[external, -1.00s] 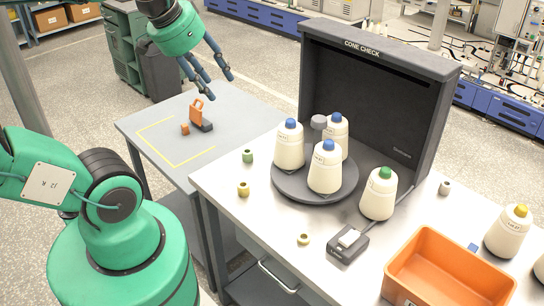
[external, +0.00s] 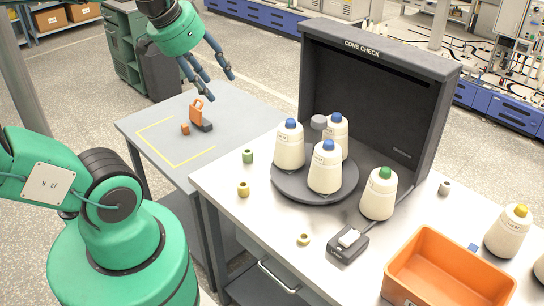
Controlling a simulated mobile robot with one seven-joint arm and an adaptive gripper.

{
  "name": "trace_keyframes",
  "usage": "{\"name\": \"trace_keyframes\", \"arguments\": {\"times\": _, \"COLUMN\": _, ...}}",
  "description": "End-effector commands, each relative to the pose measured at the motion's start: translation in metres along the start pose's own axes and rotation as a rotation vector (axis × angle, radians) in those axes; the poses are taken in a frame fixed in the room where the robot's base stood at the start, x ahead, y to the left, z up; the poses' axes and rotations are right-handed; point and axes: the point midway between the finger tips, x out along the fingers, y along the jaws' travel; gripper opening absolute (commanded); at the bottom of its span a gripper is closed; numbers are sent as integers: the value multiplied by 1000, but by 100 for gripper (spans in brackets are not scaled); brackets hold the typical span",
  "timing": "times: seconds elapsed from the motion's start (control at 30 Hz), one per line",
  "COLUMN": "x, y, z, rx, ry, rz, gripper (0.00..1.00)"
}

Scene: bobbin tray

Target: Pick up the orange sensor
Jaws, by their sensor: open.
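On the grey side table (external: 237,113) stands an orange upright piece with a loop-shaped top (external: 196,113), apparently the orange sensor. A dark grey block (external: 207,126) sits against its right side. A small orange-brown block (external: 185,129) lies just left of it; whether it is a separate part I cannot tell. My gripper (external: 221,87) hangs above the side table, fingers pointing down and right. It is open and empty, apart from the orange piece and up to its right in the picture.
Yellow tape lines (external: 172,163) mark the side table. The workbench (external: 275,222) to the right holds a dark turntable (external: 290,188) with white cones, a black cone-check booth (external: 372,95), a small scale (external: 347,245) and an orange bin (external: 450,262). Much of the side table is clear.

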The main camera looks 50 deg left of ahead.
Motion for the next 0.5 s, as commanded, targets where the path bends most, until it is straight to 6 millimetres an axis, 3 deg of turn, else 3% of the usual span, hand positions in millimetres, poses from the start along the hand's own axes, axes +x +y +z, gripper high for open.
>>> {"name": "trace_keyframes", "arguments": {"times": 0.27, "x": 0, "y": -1, "z": -1, "rx": 0, "ry": -1, "rz": -1, "gripper": 47}}
{"name": "trace_keyframes", "arguments": {"times": 0.5, "x": 5, "y": -11, "z": -20, "rx": 7, "ry": -20, "rz": -15, "gripper": 47}}
